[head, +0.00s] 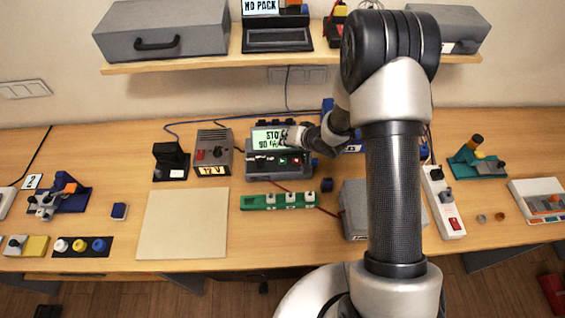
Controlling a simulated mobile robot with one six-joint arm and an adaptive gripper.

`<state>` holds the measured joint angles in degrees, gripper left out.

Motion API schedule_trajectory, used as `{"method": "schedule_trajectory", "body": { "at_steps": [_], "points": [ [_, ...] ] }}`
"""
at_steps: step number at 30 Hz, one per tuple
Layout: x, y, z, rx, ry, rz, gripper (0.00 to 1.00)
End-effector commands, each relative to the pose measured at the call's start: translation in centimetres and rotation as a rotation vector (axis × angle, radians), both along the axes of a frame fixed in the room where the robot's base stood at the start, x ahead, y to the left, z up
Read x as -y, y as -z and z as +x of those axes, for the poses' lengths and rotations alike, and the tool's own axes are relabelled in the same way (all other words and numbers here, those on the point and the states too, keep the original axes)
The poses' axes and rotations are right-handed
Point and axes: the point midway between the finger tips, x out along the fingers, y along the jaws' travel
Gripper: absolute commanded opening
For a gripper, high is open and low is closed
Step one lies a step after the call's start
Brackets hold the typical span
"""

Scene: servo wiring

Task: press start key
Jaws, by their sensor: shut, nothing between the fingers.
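A grey device (262,168) stands at the middle of the bench, with a lit green screen (268,135). The screen text starts with "STO" and a second line "NO", the rest being partly covered. Below the screen, on the front face, are a small green-marked key (283,160) and a small red key (297,161). Which one is the start key is too small to read. My gripper (291,136) is shut and empty. In the picture it overlaps the screen's right side, above the keys. Whether it touches the device cannot be told.
A green strip with white parts (262,202) lies in front of the device, with a grey box (354,208) to its right. A 12 V supply (213,152) stands to the left. The beige mat (182,224) is bare. A shelf (210,62) holds cases above.

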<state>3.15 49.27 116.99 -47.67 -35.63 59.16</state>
Motion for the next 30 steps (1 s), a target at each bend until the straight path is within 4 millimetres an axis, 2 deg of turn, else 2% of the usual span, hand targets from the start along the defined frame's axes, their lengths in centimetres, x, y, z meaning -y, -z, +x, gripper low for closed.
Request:
{"method": "schedule_trajectory", "body": {
  "at_steps": [1, 6, 13, 18, 30],
  "points": [
    [0.0, 1.2, 0.0, -0.001, -0.001, 0.000, 0.00],
    [0.0, 3.7, 0.0, -0.001, -0.001, 0.000, 0.00],
    [0.0, 6.5, 0.0, -0.001, -0.001, 0.000, 0.00],
    [0.0, 7.1, 0.0, -0.001, -0.001, 0.000, 0.00],
    [0.0, 7.1, 0.0, 0.000, 0.000, 0.000, 0.00]
  ]
}}
